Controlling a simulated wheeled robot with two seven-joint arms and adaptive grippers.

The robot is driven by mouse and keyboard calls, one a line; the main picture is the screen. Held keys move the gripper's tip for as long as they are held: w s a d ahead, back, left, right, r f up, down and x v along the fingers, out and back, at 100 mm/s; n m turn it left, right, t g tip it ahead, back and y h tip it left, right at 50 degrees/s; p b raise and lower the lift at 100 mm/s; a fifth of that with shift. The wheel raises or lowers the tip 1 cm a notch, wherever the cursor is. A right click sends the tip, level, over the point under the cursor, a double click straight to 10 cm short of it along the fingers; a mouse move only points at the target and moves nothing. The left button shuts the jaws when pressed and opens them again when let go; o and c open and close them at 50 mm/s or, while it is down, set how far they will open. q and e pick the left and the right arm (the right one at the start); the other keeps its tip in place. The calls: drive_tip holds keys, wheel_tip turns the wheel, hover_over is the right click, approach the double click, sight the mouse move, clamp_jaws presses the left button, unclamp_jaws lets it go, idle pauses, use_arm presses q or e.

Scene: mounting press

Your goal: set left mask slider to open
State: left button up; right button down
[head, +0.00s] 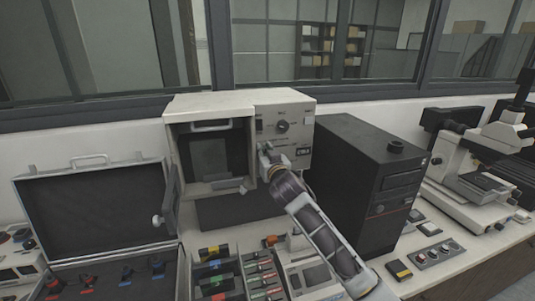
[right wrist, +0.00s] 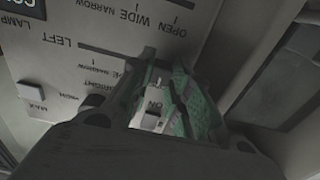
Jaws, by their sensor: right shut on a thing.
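The beige machine (head: 285,98) stands against the wall with a control panel on its right side. My right gripper (head: 264,152) is at the lower left of that panel. In the right wrist view the panel (right wrist: 80,60) appears upside down, with printed "LEFT", "OPEN", "WIDE" and "NARROW". The green-padded fingers of my right gripper (right wrist: 163,80) are closed around a small control by the "LEFT" row, taken as the left mask slider. The fingers hide most of it, so its exact setting cannot be read. My left gripper is not in view.
A black computer tower (head: 350,185) stands close to the right of my right arm. An open case (head: 90,215) is at the left, and a microscope (head: 480,165) at the far right. Racks of coloured items (head: 262,275) sit in front.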

drive_tip(key=shift+s+a, duration=0.1)
drive_tip(key=shift+a, duration=0.1)
drive_tip(key=c, duration=1.3)
unclamp_jaws()
drive_tip(key=shift+s+f, duration=0.1)
drive_tip(key=shift+s, duration=0.05)
drive_tip(key=shift+d+v, duration=0.2)
drive_tip(key=shift+v, duration=3.6)
